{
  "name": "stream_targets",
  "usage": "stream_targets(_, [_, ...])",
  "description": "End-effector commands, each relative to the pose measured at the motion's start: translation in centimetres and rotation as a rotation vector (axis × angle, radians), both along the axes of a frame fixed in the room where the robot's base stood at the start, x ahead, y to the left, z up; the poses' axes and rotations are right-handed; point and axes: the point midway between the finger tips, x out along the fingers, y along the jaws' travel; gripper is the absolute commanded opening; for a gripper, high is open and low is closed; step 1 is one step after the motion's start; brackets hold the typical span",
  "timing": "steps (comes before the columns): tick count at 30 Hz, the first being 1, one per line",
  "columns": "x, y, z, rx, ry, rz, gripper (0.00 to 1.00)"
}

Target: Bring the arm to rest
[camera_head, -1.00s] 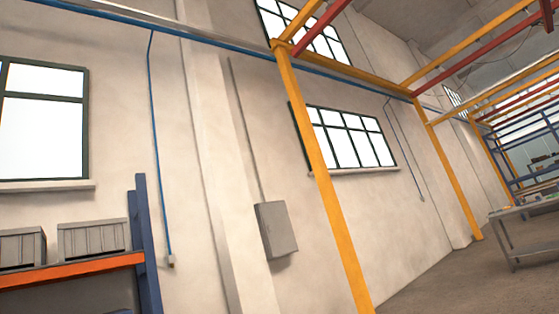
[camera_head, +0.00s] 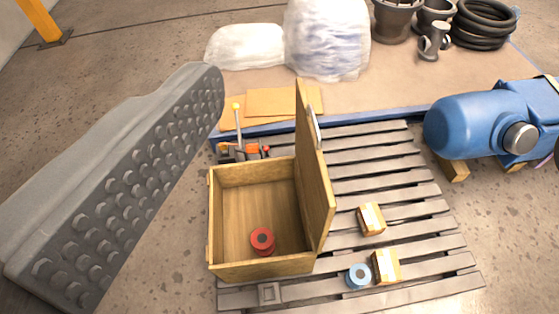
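The view looks down on a slatted grey pallet (camera_head: 405,180). An open wooden box (camera_head: 262,269) stands on it with its lid (camera_head: 315,170) raised upright on the right side. A red spool-like part (camera_head: 262,241) lies inside the box. Behind the box is a small orange-and-dark fitting (camera_head: 246,152) with an upright lever (camera_head: 237,118) ending in a yellow knob.
Two small cartons (camera_head: 371,218) and a blue ring-shaped part (camera_head: 358,276) lie right of the box. A blue motor-like machine (camera_head: 470,125) stands at right. Wrapped bundles (camera_head: 328,38), dark pots (camera_head: 396,20) and coiled hoses (camera_head: 485,24) are behind. Concrete floor shows upper left.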

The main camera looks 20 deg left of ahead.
Motion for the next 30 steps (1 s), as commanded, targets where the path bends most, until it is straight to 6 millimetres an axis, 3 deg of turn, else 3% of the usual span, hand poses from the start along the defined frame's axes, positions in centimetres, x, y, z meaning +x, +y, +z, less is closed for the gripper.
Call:
stream_targets(8, [0.1, 0.0, 0.5, 0.0, 0.0, 0.0, 1.0])
stream_targets(21, [0.1, 0.0, 7.1, 0.0, -0.001, 0.0, 1.0])
stream_targets(30, [0.1, 0.0, 6.9, 0.0, -0.001, 0.0, 1.0])
